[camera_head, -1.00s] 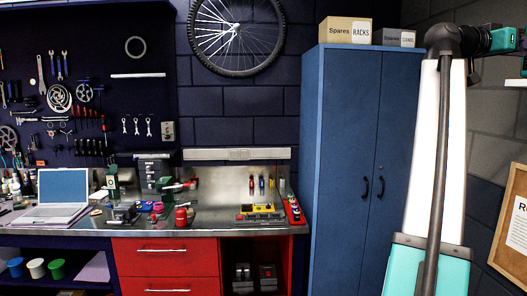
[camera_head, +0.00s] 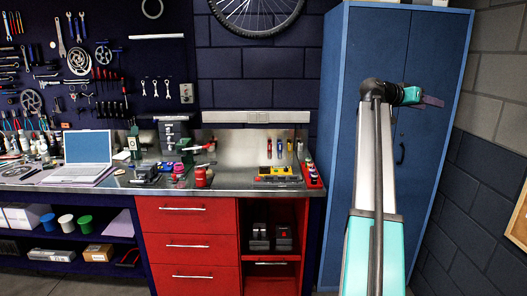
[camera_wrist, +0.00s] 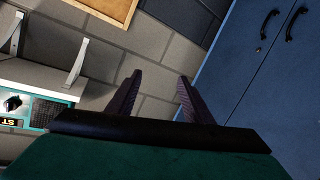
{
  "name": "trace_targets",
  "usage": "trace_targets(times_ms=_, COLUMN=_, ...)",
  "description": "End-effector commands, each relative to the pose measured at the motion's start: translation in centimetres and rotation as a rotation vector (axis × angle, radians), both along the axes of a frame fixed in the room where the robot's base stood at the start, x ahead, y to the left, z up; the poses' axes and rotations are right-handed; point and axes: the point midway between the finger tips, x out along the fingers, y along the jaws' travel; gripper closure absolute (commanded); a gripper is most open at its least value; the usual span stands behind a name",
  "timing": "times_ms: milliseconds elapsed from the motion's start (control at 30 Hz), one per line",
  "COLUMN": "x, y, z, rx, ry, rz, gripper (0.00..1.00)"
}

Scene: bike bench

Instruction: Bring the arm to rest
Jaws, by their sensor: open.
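My gripper (camera_head: 432,101) shows in the head view at the right, at the end of my raised arm, in front of the blue cabinet (camera_head: 362,62). In the wrist view my gripper (camera_wrist: 158,82) has its two dark fingers apart, with nothing between them. The grey block wall shows behind the fingers there. The blue cabinet doors with dark handles (camera_wrist: 296,22) are at the right of that view.
The steel workbench (camera_head: 225,188) with a laptop (camera_head: 88,148) and small tools stands at the left, above red drawers (camera_head: 187,214). In the wrist view a white shelf (camera_wrist: 40,78) and a wood-framed board (camera_wrist: 108,8) are on the wall.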

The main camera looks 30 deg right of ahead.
Motion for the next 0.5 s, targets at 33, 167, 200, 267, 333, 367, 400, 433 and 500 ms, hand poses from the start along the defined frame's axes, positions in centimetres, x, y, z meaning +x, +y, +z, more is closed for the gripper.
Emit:
trace_targets(times_ms=33, x=1.7, y=0.5, z=-2.3, rx=0.02, ry=0.012, rz=0.02, gripper=0.54)
trace_targets(times_ms=167, x=5.6, y=1.8, z=-7.4, rx=0.067, ry=0.041, rz=0.066, gripper=0.54)
trace_targets(times_ms=200, x=6.7, y=2.3, z=-9.0, rx=0.082, ry=0.05, rz=0.081, gripper=0.54)
trace_targets(times_ms=267, x=8.3, y=3.1, z=-11.4, rx=0.104, ry=0.063, rz=0.102, gripper=0.54)
trace_targets(times_ms=333, x=10.1, y=4.1, z=-14.3, rx=0.13, ry=0.078, rz=0.127, gripper=0.54)
trace_targets(times_ms=367, x=10.9, y=4.6, z=-15.5, rx=0.141, ry=0.086, rz=0.137, gripper=0.54)
trace_targets(times_ms=400, x=11.9, y=5.3, z=-17.1, rx=0.156, ry=0.096, rz=0.151, gripper=0.54)
trace_targets(times_ms=433, x=12.5, y=5.8, z=-18.4, rx=0.167, ry=0.103, rz=0.161, gripper=0.54)
trace_targets(times_ms=500, x=14.1, y=7.0, z=-21.2, rx=0.195, ry=0.12, rz=0.187, gripper=0.54)
